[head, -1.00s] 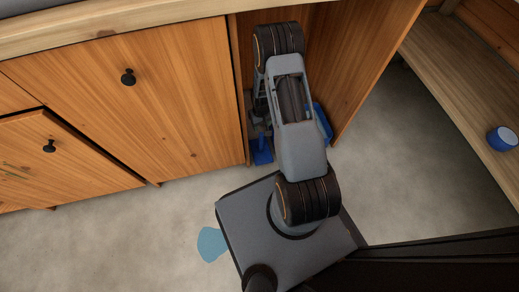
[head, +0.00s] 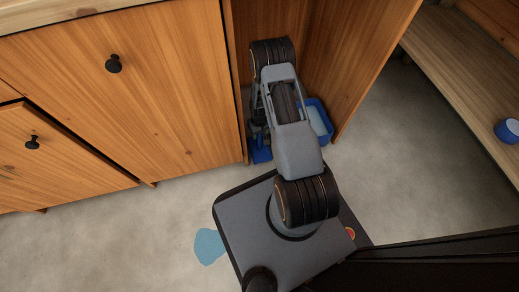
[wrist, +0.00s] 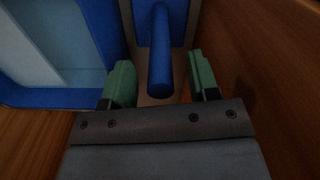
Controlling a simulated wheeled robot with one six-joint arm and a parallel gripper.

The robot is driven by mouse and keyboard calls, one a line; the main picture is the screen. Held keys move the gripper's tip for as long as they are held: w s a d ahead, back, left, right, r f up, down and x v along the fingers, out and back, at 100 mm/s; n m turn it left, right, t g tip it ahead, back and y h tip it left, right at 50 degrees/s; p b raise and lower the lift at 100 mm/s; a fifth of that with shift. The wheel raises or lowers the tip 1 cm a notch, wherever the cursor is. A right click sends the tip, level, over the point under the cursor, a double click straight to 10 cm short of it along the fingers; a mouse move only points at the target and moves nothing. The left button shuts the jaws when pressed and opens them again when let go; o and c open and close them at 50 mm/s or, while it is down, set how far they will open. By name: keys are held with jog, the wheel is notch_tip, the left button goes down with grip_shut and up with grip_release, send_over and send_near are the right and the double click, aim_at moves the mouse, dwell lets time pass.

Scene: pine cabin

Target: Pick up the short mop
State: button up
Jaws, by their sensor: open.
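The short mop (head: 262,153) is blue and stands in the open cabinet bay, partly hidden behind my arm in the head view. In the wrist view its round blue handle (wrist: 161,60) rises from a flat blue head at the top of the picture. My gripper (wrist: 160,82) is open, with one green fingertip on each side of the handle. In the head view my gripper is mostly hidden by the arm.
A blue tub (head: 327,136) with a pale inside stands close to the mop, left of my gripper in the wrist view. Wooden panels flank the bay on both sides, such as the right panel (head: 372,62). A light blue patch (head: 208,247) lies on the floor.

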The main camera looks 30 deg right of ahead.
jog(key=shift+c, duration=0.4)
grip_shut()
